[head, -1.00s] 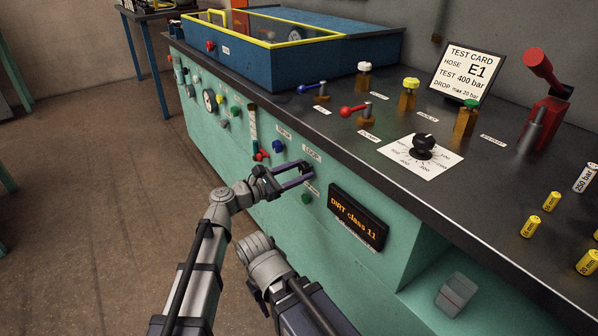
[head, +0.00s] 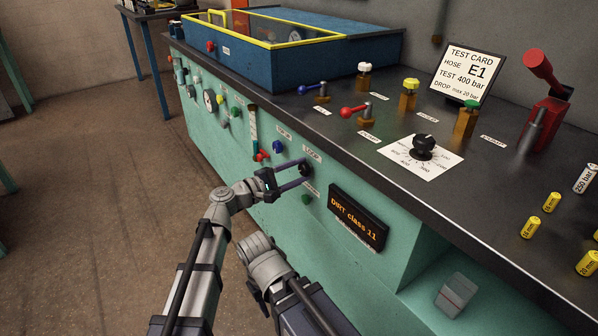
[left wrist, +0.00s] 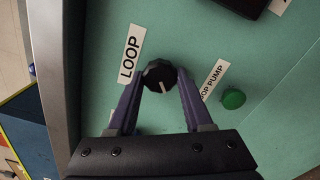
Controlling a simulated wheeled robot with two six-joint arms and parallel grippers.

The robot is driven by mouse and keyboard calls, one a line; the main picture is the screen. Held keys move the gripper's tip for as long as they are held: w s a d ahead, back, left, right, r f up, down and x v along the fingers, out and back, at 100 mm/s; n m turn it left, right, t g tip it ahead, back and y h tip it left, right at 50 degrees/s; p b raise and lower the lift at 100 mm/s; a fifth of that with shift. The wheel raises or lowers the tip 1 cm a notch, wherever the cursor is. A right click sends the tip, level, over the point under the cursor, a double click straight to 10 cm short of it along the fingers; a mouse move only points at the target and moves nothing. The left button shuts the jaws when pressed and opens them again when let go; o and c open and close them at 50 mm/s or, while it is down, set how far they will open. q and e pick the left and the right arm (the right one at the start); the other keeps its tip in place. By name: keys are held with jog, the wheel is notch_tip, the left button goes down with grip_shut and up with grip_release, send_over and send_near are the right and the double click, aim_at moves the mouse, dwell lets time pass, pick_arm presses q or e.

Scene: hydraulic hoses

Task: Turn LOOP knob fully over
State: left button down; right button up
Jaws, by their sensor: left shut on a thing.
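The black round LOOP knob (head: 305,169) sits on the green front panel beside its LOOP label (head: 312,154). In the left wrist view the knob (left wrist: 159,74) shows a white pointer line towards the gripper's base, tilted slightly. My left gripper (head: 303,171) reaches the panel from the left, with one purple finger on each side of the knob. In the left wrist view the gripper (left wrist: 160,80) is shut on the knob. My right arm shows below it, but its gripper cannot be made out.
A green LOOP PUMP button (head: 306,199) and a DIRT display (head: 358,217) lie right of the knob, and a blue knob (head: 278,146) lies left. The dark bench top (head: 330,130) overhangs above, holding levers, valves and a dial.

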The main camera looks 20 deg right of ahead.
pick_arm(q)
jog(key=m, duration=0.4)
jog(key=shift+m, duration=2.2)
jog(key=shift+s, duration=0.1)
jog(key=shift+c, duration=1.5)
grip_release()
jog(key=v, duration=0.7)
jog(key=shift+a, duration=0.4)
jog(key=shift+s+r, duration=0.1)
